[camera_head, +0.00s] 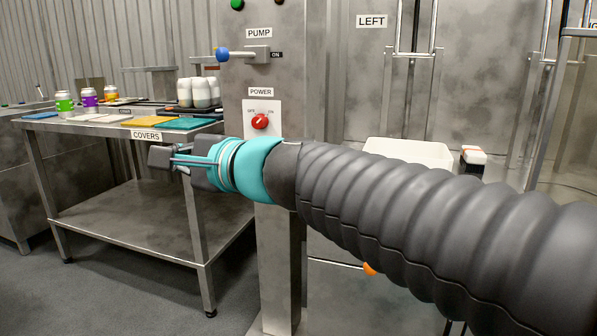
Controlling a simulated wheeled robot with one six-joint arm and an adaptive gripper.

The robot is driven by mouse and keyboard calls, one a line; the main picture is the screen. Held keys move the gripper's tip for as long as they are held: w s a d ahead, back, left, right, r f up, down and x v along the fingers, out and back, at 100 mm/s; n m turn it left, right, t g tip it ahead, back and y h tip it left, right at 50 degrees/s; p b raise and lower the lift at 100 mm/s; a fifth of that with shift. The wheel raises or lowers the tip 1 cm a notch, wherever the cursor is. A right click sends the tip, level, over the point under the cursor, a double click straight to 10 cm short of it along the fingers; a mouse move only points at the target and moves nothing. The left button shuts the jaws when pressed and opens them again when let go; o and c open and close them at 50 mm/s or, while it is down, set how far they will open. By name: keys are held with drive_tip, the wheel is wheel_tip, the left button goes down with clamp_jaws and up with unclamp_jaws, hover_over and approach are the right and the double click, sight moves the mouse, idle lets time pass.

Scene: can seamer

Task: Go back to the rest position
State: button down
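My arm, in a ribbed dark grey sleeve, reaches from the lower right across the middle of the head view. It ends in my gripper (160,158), behind a teal band. The gripper points left, in front of the right end of the covers table (75,128), and appears apart from it. It is seen side-on, so I cannot tell whether its fingers are open or shut. I see nothing clearly held. The red power knob (260,122) is on a steel column just above my wrist. The pump lever with a blue ball (222,54) is higher, beside the ON label.
The table holds coloured cans (89,97), white bottles (200,92) and flat yellow (155,121) and teal (190,124) covers. Behind my arm are a white bin (408,152), a small white container (473,156) and the panel marked LEFT (352,75). Floor at lower left is clear.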

drive_tip(key=s+d+f+n+g+h+p, duration=0.2)
drive_tip(key=s+d+f+n+h, duration=0.25)
drive_tip(key=d+f, duration=0.45)
drive_tip(key=s+d+f+n+g+h+p, duration=0.2)
drive_tip(key=s+d+f+n+h, duration=0.2)
drive_tip(key=d+f+n, duration=0.35)
drive_tip(key=s+d+f+m+h+p, duration=0.1)
drive_tip(key=s+d+h+p, duration=0.1)
drive_tip(key=d, duration=0.7)
drive_tip(key=s+d+f+m+t+h+p, duration=0.1)
drive_tip(key=s+d+h+p, duration=0.2)
drive_tip(key=d, duration=0.6)
drive_tip(key=shift+s+d+f+h+p, duration=0.3)
drive_tip(key=shift+s+h+p, duration=0.05)
drive_tip(key=shift+s+h, duration=0.35)
